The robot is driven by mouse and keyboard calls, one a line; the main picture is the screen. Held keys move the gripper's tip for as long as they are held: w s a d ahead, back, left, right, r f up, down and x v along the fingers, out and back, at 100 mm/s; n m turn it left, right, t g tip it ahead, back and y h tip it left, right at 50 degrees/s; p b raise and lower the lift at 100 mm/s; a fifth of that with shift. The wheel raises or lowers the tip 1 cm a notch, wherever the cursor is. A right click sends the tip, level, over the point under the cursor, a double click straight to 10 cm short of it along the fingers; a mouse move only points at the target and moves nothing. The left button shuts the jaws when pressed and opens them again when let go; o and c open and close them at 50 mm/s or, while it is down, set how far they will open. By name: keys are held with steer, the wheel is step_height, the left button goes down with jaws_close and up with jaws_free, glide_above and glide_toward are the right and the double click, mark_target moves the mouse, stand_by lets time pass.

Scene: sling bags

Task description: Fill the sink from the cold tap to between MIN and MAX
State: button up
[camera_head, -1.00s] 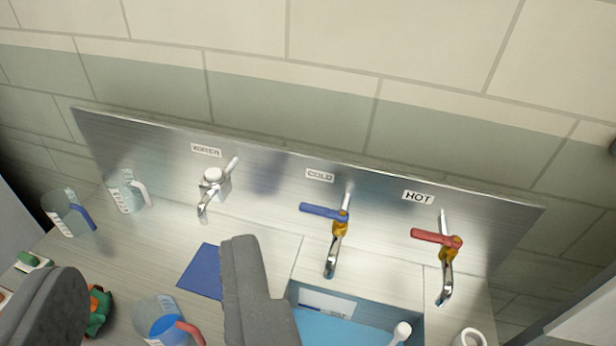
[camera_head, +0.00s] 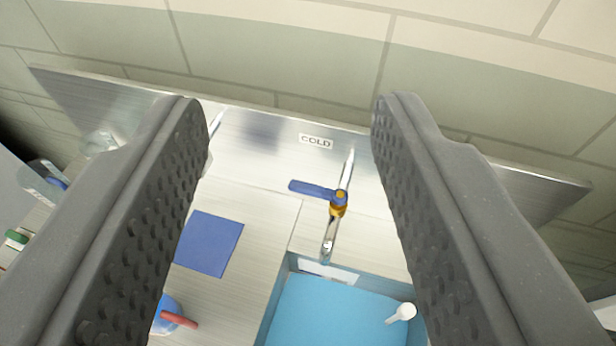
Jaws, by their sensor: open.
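The cold tap (camera_head: 337,208) has a blue lever pointing left and a chrome spout over the sink's back edge. A COLD label (camera_head: 316,141) is on the steel splashback above it. The sink (camera_head: 270,311) shows a flat blue surface inside; I cannot tell whether it is water or the basin floor. A white plate (camera_head: 328,271) on its back inner wall is too small to read. My gripper (camera_head: 288,105) is open and empty, its fingers spread either side of the tap in the picture. The right finger hides the HOT tap.
A blue mat (camera_head: 208,243) lies on the counter left of the sink. A jug with a red handle (camera_head: 175,317) is partly hidden by the left finger. A white knobbed item (camera_head: 402,313) shows at the sink's right. Clear jugs (camera_head: 44,181) stand far left.

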steer(key=w+f+n+g+y+p, duration=0.2)
steer(key=w+n+g+p, duration=0.1)
steer(key=w, duration=0.6)
steer(key=n+g+y+p, duration=0.2)
steer(key=n+g+p, duration=0.5)
glide_above(303, 185)
steer(key=s+d, duration=0.3)
step_height(303, 185, down, 12)
steer(key=f, duration=0.1)
steer(key=w+f+n+g+p, duration=0.1)
steer(key=f, duration=0.6)
steer(key=w+a+f+n+g+p, duration=0.1)
steer(key=f+p, duration=0.1)
steer(key=f, duration=0.5)
steer(key=w+a+f+n+g+p, duration=0.1)
steer(key=f+n+p, duration=0.1)
steer(key=f, duration=0.6)
steer(key=shift+a+g, duration=0.1)
steer(key=shift+g, duration=0.3)
steer(key=shift+c, duration=0.3)
steer(key=shift+r, duration=0.1)
jaws_close()
